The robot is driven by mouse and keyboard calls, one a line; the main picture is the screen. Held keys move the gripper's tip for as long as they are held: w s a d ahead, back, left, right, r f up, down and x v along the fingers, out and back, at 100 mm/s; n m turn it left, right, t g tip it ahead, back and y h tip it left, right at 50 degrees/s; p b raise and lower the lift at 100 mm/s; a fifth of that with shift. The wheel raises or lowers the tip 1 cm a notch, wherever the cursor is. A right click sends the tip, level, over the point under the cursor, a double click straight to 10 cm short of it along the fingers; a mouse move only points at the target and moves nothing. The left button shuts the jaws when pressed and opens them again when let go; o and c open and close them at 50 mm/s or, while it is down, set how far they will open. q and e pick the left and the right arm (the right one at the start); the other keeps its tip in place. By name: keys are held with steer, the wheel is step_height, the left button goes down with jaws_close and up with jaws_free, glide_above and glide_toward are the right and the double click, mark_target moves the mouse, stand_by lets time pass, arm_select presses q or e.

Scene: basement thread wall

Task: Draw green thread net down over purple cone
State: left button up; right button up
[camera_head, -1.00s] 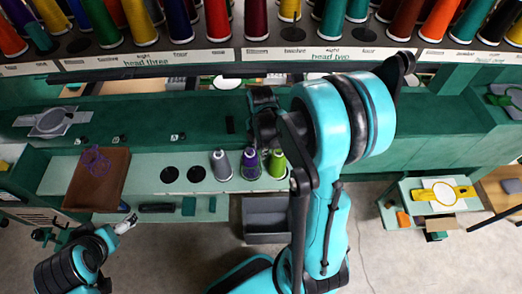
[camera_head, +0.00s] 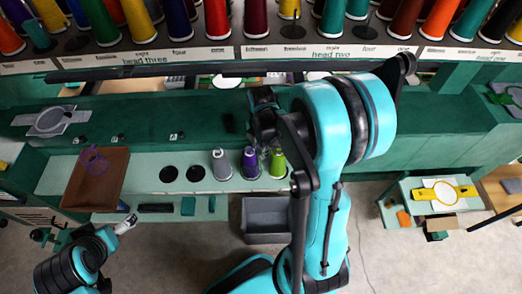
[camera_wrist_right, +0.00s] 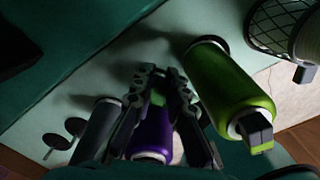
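The purple cone (camera_head: 250,163) stands on the pale green ledge between the grey and green cones. In the right wrist view the purple cone (camera_wrist_right: 152,137) lies between the two fingers of my right gripper (camera_wrist_right: 158,88). A small bright green patch (camera_wrist_right: 157,98) shows on it between the fingertips; I cannot tell whether this is the thread net. No other net shows clearly. In the head view my right gripper (camera_head: 264,148) is at the purple cone, partly hidden by my arm. Contact is unclear. My left gripper (camera_head: 126,224) is low at the left, away from the cones.
The grey cone (camera_head: 221,165) and green cone (camera_head: 278,164) stand close on either side. A brown tray (camera_head: 98,180) with a purple item lies left on the ledge. A grey bin (camera_head: 268,222) sits below. Rows of coloured cones fill the rack (camera_head: 230,55) above.

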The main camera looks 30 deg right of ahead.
steer(key=o, duration=0.4)
steer(key=shift+r, duration=0.15)
step_height(320, 180, up, 12)
steer(key=s+a+r+m+t, duration=0.2)
steer(key=s+a+m+t, duration=0.2)
steer(key=a+m, duration=0.45)
steer(key=s+a+m+t, duration=0.2)
steer(key=a+m+t, duration=0.15)
steer(key=m, duration=0.85)
step_height(320, 180, down, 11)
steer(key=b, duration=1)
steer(key=shift+s+r, duration=0.15)
